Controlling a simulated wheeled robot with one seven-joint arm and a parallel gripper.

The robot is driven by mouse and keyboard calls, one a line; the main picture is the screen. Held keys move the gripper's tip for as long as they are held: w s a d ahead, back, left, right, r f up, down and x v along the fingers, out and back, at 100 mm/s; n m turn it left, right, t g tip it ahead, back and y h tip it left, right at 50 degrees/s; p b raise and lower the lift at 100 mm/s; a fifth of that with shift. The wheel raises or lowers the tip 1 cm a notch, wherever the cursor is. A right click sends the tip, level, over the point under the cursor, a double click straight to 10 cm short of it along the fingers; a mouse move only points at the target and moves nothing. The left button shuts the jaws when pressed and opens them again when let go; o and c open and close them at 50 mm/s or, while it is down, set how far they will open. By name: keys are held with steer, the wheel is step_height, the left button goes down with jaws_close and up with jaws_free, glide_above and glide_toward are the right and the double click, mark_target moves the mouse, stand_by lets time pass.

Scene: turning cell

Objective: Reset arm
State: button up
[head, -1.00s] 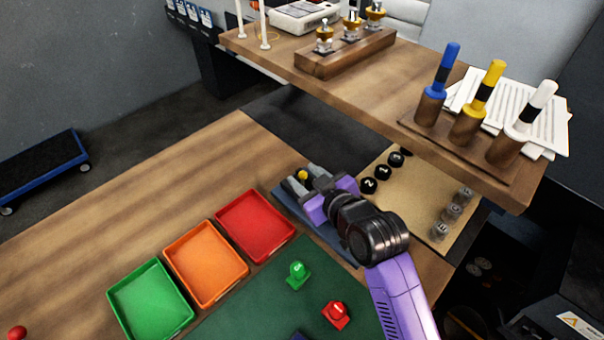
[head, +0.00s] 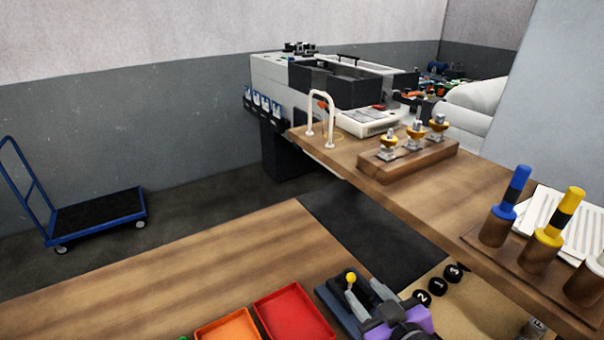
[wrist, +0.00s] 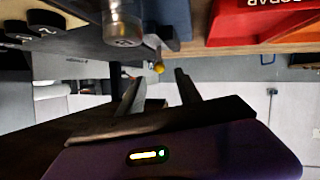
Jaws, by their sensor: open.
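My gripper (head: 366,291) is at the bottom of the head view, above a blue-grey plate (head: 336,318) on the wooden bench. Its two fingers are apart, with nothing seen held between them. A small yellow ball knob (head: 351,277) shows close by the fingertips. In the wrist view the yellow knob (wrist: 158,67) sits on a short rod, a little beyond the gap between the open fingers (wrist: 158,86). A silver cylinder (wrist: 122,22) is beside it. Whether a finger touches the knob cannot be told. Most of my arm is below the head view's edge.
A red tray (head: 294,315) and an orange tray (head: 228,330) lie left of the gripper. Black numbered discs (head: 440,288) lie to the right. A raised wooden shelf (head: 480,190) carries blue and yellow-handled tools and a gauge block (head: 410,165). A blue trolley (head: 95,217) stands on the floor.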

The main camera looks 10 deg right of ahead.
steer(key=s+r+m+t, duration=0.1)
steer(key=s+d+r+m+t+h, duration=0.1)
steer(key=r, duration=0.1)
steer(key=s+d+r+t, duration=0.1)
steer(key=s+r, duration=0.1)
steer(key=shift+r+m+t+h, duration=0.1)
steer(key=shift+m+t+h, duration=0.2)
steer(key=shift+m+t, duration=0.1)
steer(key=s+f+g, duration=0.1)
steer(key=s+f, duration=0.1)
steer(key=s, duration=1.3)
steer(key=s+a+f+g, duration=0.1)
steer(key=s+f, duration=0.2)
steer(key=s, duration=1.2)
steer(key=shift+s+f+m, duration=0.25)
steer(key=shift+f+m, duration=0.1)
steer(key=shift+m, duration=0.05)
steer(key=shift+a, duration=0.1)
